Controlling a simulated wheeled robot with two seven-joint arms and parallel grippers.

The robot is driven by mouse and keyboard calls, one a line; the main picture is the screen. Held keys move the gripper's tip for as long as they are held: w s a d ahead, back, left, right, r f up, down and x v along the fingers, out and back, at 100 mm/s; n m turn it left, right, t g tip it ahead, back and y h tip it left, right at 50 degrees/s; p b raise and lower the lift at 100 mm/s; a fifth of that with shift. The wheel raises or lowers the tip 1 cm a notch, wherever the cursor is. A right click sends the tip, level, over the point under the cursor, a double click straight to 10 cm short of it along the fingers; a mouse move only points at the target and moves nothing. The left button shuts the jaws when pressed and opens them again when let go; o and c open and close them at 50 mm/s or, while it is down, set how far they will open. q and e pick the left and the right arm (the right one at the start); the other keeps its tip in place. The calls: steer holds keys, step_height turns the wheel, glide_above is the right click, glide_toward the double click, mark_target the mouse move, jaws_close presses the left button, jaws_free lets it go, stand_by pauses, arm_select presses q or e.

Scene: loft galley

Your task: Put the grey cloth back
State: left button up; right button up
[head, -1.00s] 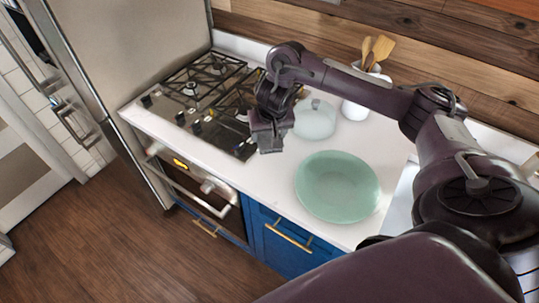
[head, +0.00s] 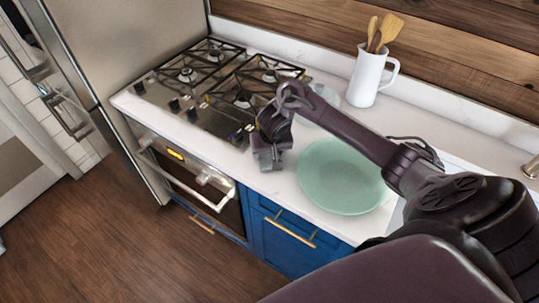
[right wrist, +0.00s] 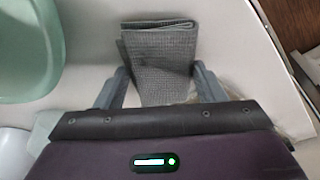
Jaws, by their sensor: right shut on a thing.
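The grey cloth (right wrist: 160,60) is folded and waffle-textured. In the right wrist view it sits between the two fingers of my right gripper (right wrist: 160,88), which are shut on it. In the head view my right gripper (head: 268,158) is over the front part of the counter, between the hob and the green plate. There the cloth is hard to tell apart from the grey fingers. My left gripper is in neither view.
A pale green plate (head: 342,178) lies on the white counter right of the gripper. The gas hob (head: 210,85) is to the left, above an oven with a front handle (head: 190,188). A white jug (head: 368,78) of wooden utensils stands behind. Blue drawers (head: 290,240) are below.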

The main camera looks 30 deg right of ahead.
steer(key=shift+f, duration=0.4)
steer(key=o, duration=0.9)
steer(key=shift+r, duration=0.1)
steer(key=shift+r, duration=0.35)
steer(key=p+v, duration=0.7)
steer(key=v, duration=0.4)
steer(key=shift+s+a+r+p, duration=0.1)
steer(key=shift+a+r+p, duration=0.1)
steer(key=shift+p, duration=0.15)
